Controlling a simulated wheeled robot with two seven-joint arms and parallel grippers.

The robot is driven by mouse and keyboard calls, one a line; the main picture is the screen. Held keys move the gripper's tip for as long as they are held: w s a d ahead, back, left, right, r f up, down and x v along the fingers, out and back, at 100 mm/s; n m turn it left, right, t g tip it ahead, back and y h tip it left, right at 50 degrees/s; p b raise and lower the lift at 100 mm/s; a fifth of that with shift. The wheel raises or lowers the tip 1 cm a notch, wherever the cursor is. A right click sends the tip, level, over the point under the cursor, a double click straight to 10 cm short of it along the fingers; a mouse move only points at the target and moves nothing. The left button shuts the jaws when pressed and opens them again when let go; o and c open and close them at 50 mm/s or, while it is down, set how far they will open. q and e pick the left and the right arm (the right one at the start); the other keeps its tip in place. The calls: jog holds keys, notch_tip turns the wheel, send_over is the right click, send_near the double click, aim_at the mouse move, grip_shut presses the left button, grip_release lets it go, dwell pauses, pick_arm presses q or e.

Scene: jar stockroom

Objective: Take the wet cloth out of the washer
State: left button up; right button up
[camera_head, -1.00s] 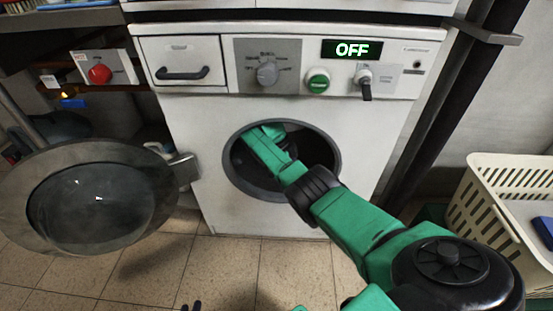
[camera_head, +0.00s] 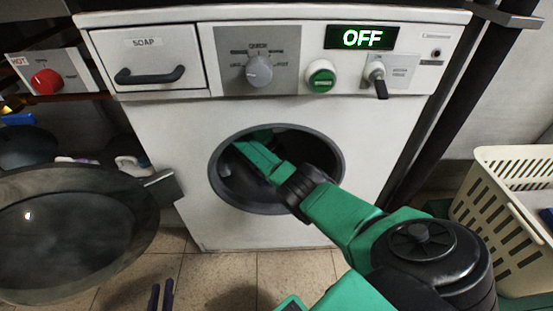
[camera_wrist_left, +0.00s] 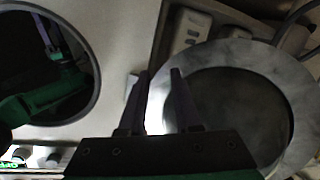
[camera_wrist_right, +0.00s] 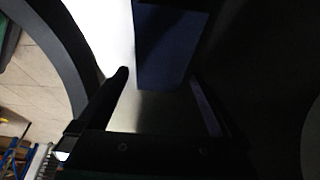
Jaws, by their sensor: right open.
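The white washer (camera_head: 160,140) stands ahead with its round opening (camera_head: 214,180) uncovered and its door (camera_head: 65,225) swung out to the left. My right arm reaches through the opening, so the right gripper is hidden in the head view. In the right wrist view, the right gripper (camera_wrist_right: 160,72) is open inside the dark drum. A dark blue flat piece, which looks like the cloth (camera_wrist_right: 168,45), lies just beyond and between its fingertips, not gripped. My left gripper (camera_head: 162,293) is low in front of the washer, its fingers apart and empty; it also shows in the left wrist view (camera_wrist_left: 159,72).
A cream laundry basket (camera_head: 490,205) with something blue in it stands at the right. A dark post (camera_head: 440,110) rises beside the washer. The display (camera_head: 361,37) reads OFF. A box with a red knob (camera_head: 45,80) is at the left.

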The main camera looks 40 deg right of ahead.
jog(key=shift+s+d+f, duration=0.15)
jog(key=shift+d+f, duration=0.05)
jog(key=shift+f, duration=0.35)
jog(key=c, duration=1.3)
pick_arm(q)
jog(key=w+r+t, duration=0.2)
jog(key=w+r, duration=0.1)
jog(key=r, duration=0.3)
jog(key=shift+w+a+r, duration=0.15)
jog(key=shift+w, duration=0.25)
